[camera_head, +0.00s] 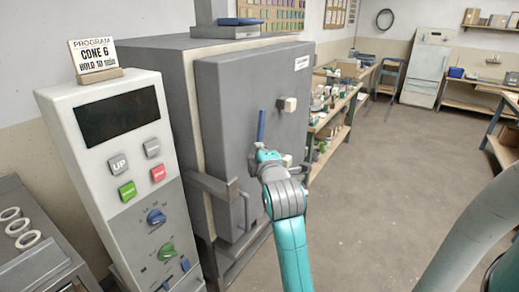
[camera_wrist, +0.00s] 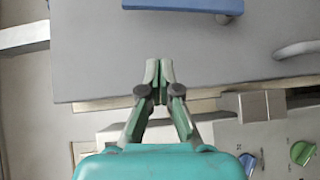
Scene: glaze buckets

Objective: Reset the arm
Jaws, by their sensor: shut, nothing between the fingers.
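My gripper (camera_wrist: 159,72) is shut and empty in the wrist view, its two fingertips together in front of the grey kiln door (camera_wrist: 210,60). In the head view my teal arm reaches up from the bottom to the front of the kiln door (camera_head: 230,90). The fingers are mostly hidden there behind my wrist. A blue bar (camera_head: 261,126) on the door stands just above my wrist, and it also shows at the top of the wrist view (camera_wrist: 185,5). I cannot tell the gap between fingers and door.
The control panel (camera_head: 105,100) with buttons and knobs stands left of the kiln. A cart with white rings (camera_head: 28,239) is at the lower left. A cluttered workbench (camera_head: 335,110) stands behind on the right. The floor (camera_head: 390,180) to the right is clear.

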